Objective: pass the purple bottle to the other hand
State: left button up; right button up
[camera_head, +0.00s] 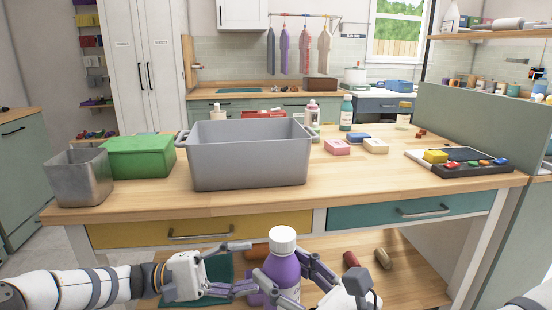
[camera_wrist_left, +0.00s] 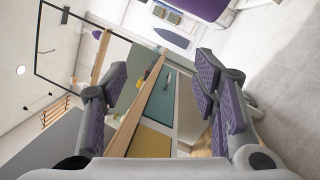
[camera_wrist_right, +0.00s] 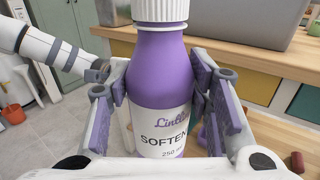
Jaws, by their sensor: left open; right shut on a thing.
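The purple bottle (camera_head: 282,272) has a white ribbed cap and stands upright in my right gripper (camera_wrist_right: 163,92), in front of the table. The right wrist view shows the bottle (camera_wrist_right: 160,65) between both finger pads, its white softener label facing that camera. My right gripper is shut on the bottle's body. My left gripper (camera_head: 240,268) is open and empty, just left of the bottle in the head view, with its fingers pointing towards it. The left wrist view shows the spread fingers of my left gripper (camera_wrist_left: 155,85) with nothing between them. The bottle's lower end is cut off in the head view.
The wooden table (camera_head: 360,185) holds a grey bin (camera_head: 250,160), a green box (camera_head: 138,157), a metal bin (camera_head: 78,178), soap bars (camera_head: 337,147) and a black tray (camera_head: 470,167). Both grippers are in front of its drawers, above a low shelf (camera_head: 400,270) with small items.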

pick_arm(q)
jog(key=d+r+m+g+h, duration=0.2)
jog(key=d+r+g, duration=0.1)
jog(key=r, duration=1.1)
jog(key=m+t+y, duration=0.4)
jog(key=m+y, duration=1.3)
jog(key=y, duration=0.3)
send_near(288, 234)
jog(key=f, duration=0.3)
jog(key=d+f, duration=0.1)
jog(key=f, duration=0.3)
jog(key=w+f, duration=0.1)
jog(key=f, duration=0.2)
jog(key=shift+d+f, duration=0.2)
jog(key=shift+d, duration=0.2)
